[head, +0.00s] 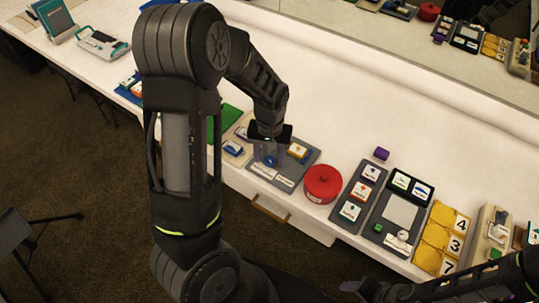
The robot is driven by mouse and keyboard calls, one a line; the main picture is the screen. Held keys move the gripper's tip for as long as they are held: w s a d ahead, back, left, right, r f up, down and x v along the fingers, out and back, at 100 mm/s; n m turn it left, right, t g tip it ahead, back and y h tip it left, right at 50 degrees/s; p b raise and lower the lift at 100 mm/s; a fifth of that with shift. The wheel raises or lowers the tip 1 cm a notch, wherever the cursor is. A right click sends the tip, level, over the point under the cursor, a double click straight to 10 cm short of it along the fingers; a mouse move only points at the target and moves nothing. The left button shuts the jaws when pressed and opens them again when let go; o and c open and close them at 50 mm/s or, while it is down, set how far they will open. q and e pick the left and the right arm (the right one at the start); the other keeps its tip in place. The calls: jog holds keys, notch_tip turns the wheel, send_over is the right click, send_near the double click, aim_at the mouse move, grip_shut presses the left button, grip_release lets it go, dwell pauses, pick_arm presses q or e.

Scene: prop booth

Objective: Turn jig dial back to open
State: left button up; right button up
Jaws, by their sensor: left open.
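A grey jig board (287,178) lies on the white table, with a small blue dial (270,161) and a yellow-and-white labelled block (298,151) on it. White label strips lie along its front edge. My left gripper (269,155) points down over the board, open, with its fingers around or just above the blue dial; I cannot tell whether they touch it. The dial's marks and exact setting are too small to read and partly covered. My right arm comes in at the bottom right, and its gripper end (352,287) is dark and low, in front of the table.
A red round pot (323,183) stands just right of the jig board. Further right are a board of labelled blocks (347,212), a grey tray (380,236) and yellow number tiles (442,229). A purple block (381,153) lies behind.

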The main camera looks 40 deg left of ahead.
pick_arm(q)
grip_shut()
dwell(0.4)
jog(key=shift+m, duration=0.5)
jog(key=m+b, duration=0.1)
jog(key=m, duration=0.1)
jog(key=shift+m, duration=0.3)
jog(key=m+b, duration=0.1)
jog(key=m, duration=0.3)
jog(key=shift+m+b, duration=0.3)
jog(key=m, duration=1.1)
jog(key=shift+r+m, duration=0.1)
jog(key=shift+m, duration=0.3)
